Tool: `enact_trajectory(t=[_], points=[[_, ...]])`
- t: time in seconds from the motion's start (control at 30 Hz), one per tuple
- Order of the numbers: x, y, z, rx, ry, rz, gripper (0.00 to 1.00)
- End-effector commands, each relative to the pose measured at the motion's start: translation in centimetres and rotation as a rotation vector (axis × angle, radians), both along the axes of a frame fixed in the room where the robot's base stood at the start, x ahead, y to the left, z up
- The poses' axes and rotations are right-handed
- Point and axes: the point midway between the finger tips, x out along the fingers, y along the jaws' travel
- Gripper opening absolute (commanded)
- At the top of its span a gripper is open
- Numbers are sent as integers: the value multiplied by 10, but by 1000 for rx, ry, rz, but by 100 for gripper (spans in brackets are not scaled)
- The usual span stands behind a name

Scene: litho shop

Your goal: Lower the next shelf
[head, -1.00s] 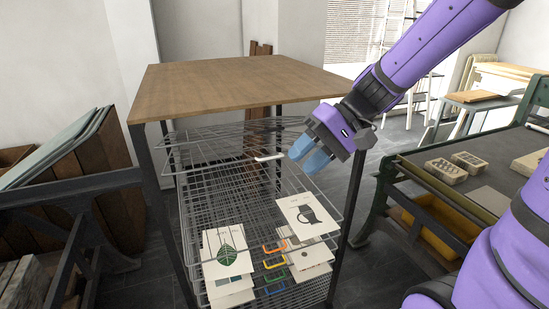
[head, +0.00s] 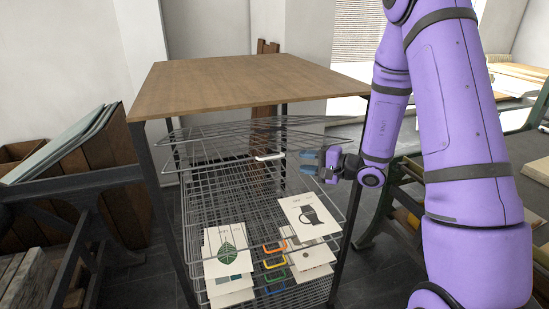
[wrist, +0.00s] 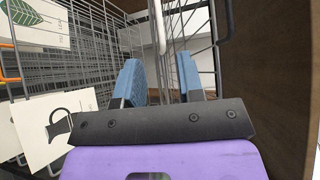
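The drying rack has wire shelves under a wooden top. A wire shelf with a white handle (head: 270,156) is raised in the upper part of the rack; the handle also shows in the wrist view (wrist: 159,28). My gripper (head: 308,161) is just right of this handle in the head view. In the wrist view its two blue fingers (wrist: 158,68) are apart with nothing between them, and the white handle is ahead of the gap. Lower shelves carry orange (head: 274,248), yellow (head: 275,262), green and blue handles.
Prints lie on the lower shelves: a leaf print (head: 229,252) at left and a jug print (head: 310,217) at right. The wooden top (head: 255,82) is above my gripper. A dark-framed bench (head: 75,182) stands left, and a press table is at right.

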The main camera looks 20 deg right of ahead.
Motion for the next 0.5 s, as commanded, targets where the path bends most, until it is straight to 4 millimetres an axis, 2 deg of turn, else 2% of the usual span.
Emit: enact_trajectory(t=[0.17, 0.5], points=[[10, 9, -2, 0, -3, -2, 35], [50, 51, -9, 1, -2, -1, 35]])
